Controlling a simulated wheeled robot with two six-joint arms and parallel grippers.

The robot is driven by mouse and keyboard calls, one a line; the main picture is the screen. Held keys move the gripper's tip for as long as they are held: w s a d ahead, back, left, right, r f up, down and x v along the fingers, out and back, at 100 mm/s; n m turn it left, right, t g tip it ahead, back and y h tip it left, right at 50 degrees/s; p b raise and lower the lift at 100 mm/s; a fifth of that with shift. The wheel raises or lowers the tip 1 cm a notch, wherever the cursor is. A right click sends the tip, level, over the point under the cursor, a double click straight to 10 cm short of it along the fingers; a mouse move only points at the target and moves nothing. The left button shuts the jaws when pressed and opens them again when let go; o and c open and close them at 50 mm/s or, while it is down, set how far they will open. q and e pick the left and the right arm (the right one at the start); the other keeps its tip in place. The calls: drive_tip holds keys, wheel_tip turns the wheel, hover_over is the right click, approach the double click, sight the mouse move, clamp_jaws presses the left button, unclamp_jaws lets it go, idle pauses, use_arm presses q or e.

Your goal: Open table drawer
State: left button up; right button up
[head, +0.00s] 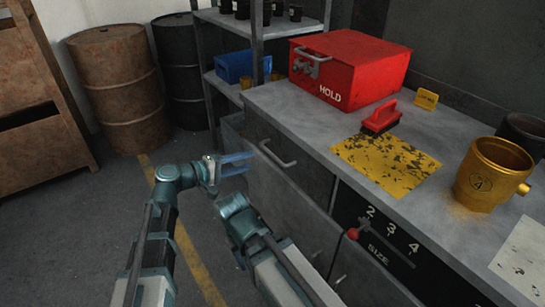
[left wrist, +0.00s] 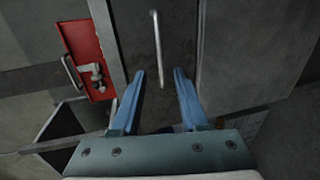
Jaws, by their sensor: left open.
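The table drawer has a dark front (head: 305,172) under the grey worktop, with a pale bar handle (head: 278,155). The front looks flush with the table. My left gripper (head: 250,162) is open and empty, its blue fingers pointing at the drawer front a little left of and below the handle. In the left wrist view the handle (left wrist: 157,48) stands upright in the picture, ahead between the two open fingers (left wrist: 160,75); they appear apart from it. My right arm shows at the bottom middle of the head view, but I cannot see its fingers.
On the worktop (head: 300,118) are a red HOLD box (head: 350,75), a red brush (head: 381,118), a yellow sheet (head: 385,158) and a yellow pot (head: 492,175). A red-knobbed lever (head: 353,233) juts from the front. Barrels (head: 118,85) stand back left; floor before the drawer is free.

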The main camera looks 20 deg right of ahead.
sight(272, 153)
use_arm(q)
drive_tip(key=b+x, duration=0.2)
drive_tip(key=x, duration=0.9)
drive_tip(key=shift+a, duration=0.1)
clamp_jaws()
idle(1.1)
